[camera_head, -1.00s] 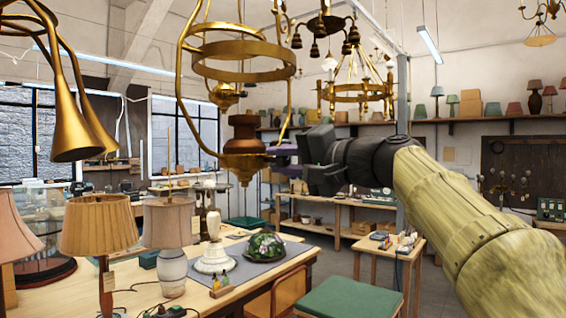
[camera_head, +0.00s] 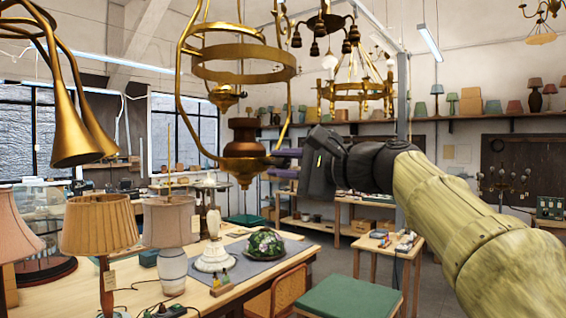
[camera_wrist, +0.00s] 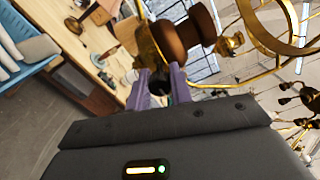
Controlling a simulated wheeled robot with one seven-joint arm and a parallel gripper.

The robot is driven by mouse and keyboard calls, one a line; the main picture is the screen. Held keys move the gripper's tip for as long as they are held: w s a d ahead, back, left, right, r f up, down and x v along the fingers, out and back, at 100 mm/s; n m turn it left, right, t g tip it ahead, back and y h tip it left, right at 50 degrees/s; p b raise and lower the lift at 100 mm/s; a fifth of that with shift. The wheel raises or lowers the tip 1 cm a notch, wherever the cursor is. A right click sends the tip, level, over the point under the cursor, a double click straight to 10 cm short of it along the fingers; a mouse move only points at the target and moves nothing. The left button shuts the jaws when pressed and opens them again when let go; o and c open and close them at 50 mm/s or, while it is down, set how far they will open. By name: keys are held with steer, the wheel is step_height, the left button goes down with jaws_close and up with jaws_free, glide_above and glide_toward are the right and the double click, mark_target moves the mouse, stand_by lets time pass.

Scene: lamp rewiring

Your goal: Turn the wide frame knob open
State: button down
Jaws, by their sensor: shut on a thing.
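The wide brass lamp frame (camera_head: 243,72) hangs in the left middle of the head view, with rings and curved side arms. Its lower centre carries a brown wooden body (camera_head: 243,128) above a brass font (camera_head: 241,160). My gripper (camera_head: 272,162) reaches in from the right, its purple fingers one above the other at the font's right side. In the wrist view my gripper (camera_wrist: 163,82) has its fingers around a small dark knob (camera_wrist: 181,88) below the brown body. The fingers are shut on this knob; they hide much of it.
A workbench (camera_head: 225,300) below holds shaded lamps, a white lamp base (camera_head: 214,250) and a green glass dome (camera_head: 264,244). Brass horns (camera_head: 75,130) hang at the far left. A green-topped stool (camera_head: 345,298) stands under my arm. Another chandelier (camera_head: 357,92) hangs behind.

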steer(key=shift+f, duration=0.1)
stand_by(0.3)
steer(key=c, duration=1.3)
jaws_free()
steer(key=shift+o, duration=0.2)
steer(key=shift+d, duration=0.1)
steer(key=b+v, duration=0.5)
steer(key=v, duration=1.2)
steer(key=shift+s+d, duration=0.1)
steer(key=shift+s, duration=0.05)
